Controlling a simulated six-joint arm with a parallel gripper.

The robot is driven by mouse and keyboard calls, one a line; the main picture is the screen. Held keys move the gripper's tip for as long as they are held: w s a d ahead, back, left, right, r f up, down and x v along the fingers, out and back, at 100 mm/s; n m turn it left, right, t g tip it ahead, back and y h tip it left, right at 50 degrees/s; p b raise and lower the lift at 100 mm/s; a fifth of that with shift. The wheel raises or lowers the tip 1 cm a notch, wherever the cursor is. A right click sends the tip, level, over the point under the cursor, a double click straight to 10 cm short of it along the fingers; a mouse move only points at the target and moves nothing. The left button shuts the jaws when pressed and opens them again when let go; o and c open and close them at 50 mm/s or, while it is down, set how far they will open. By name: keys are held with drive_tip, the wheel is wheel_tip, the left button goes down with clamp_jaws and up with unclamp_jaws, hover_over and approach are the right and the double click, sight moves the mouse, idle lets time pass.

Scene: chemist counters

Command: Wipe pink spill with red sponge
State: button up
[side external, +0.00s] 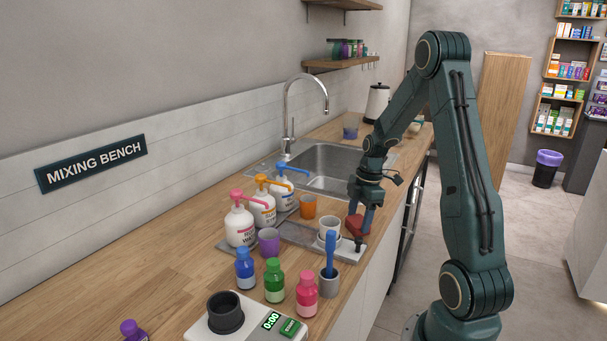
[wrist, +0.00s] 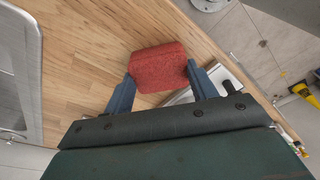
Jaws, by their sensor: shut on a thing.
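The red sponge (wrist: 160,68) is a rough block between my two blue fingers in the wrist view. My gripper (wrist: 158,80) is shut on it, one finger at each side. In the side view my gripper (side external: 361,219) points down over the counter in front of the sink, and the red sponge (side external: 354,226) shows beside a white cup (side external: 328,228). I cannot tell whether the sponge touches the surface under it. I see no pink spill in either view; it may be hidden.
The sink (side external: 335,165) lies behind my gripper. Pump bottles (side external: 240,226), an orange cup (side external: 308,207), a purple cup (side external: 269,242) and a grey holder (side external: 329,284) with a blue-handled tool crowd the counter to the left. The counter's front edge is close.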

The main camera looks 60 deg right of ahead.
drive_tip(key=shift+s, duration=0.75)
drive_tip(key=w, duration=0.3)
drive_tip(key=shift+w+r, duration=0.15)
drive_tip(key=shift+w, duration=2.25)
wheel_tip(320, 180, up, 8)
drive_tip(key=shift+a, duration=0.1)
